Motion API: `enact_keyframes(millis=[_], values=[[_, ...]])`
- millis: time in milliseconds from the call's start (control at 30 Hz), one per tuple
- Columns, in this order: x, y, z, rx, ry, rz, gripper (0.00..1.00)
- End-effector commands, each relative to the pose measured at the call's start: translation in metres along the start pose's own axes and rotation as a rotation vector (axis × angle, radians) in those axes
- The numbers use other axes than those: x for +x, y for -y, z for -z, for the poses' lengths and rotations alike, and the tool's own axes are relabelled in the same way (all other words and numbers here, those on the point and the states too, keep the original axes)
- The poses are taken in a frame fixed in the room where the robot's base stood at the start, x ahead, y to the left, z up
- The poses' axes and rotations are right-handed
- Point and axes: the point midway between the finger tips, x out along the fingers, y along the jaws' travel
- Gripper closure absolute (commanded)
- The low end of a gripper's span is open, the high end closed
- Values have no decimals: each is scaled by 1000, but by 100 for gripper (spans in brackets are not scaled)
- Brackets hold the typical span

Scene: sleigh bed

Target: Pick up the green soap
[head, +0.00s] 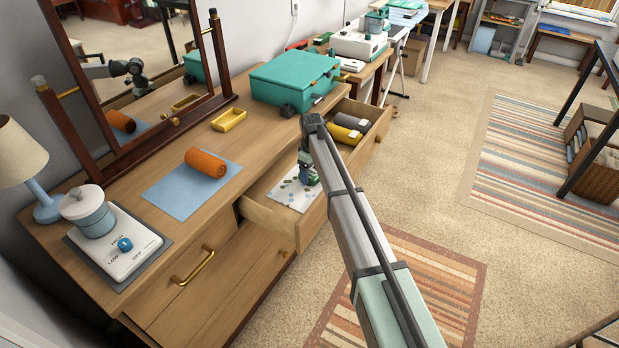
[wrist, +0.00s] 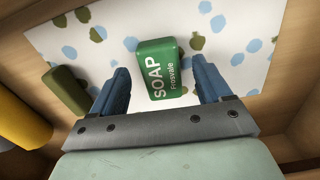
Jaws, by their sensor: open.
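The green soap (wrist: 163,72) is a small block with white lettering reading SOAP. In the wrist view it lies on a white sheet with blue and olive spots (wrist: 240,22), inside the open drawer. My gripper (wrist: 163,85) is open, with one blue finger on each side of the soap and a gap on both sides. I cannot tell how far the fingertips are above the sheet. In the head view my gripper (head: 308,172) reaches down into the open drawer (head: 262,214), and my arm and gripper largely hide the soap there.
Beside the soap lie a dark olive block (wrist: 66,92) and a yellow roll (wrist: 20,118). In the head view a yellow roll (head: 344,134) and a grey roll (head: 352,122) lie farther back in the drawer. A teal case (head: 290,80) and an orange roll (head: 206,162) are on the dresser top.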

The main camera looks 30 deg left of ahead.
Motion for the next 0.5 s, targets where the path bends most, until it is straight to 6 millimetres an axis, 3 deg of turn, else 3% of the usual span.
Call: enact_keyframes(millis=[133, 367, 500], values=[[15, 0, 0, 0, 0, 0, 22], [16, 0, 0, 0, 0, 0, 22], [16, 0, 0, 0, 0, 0, 36]])
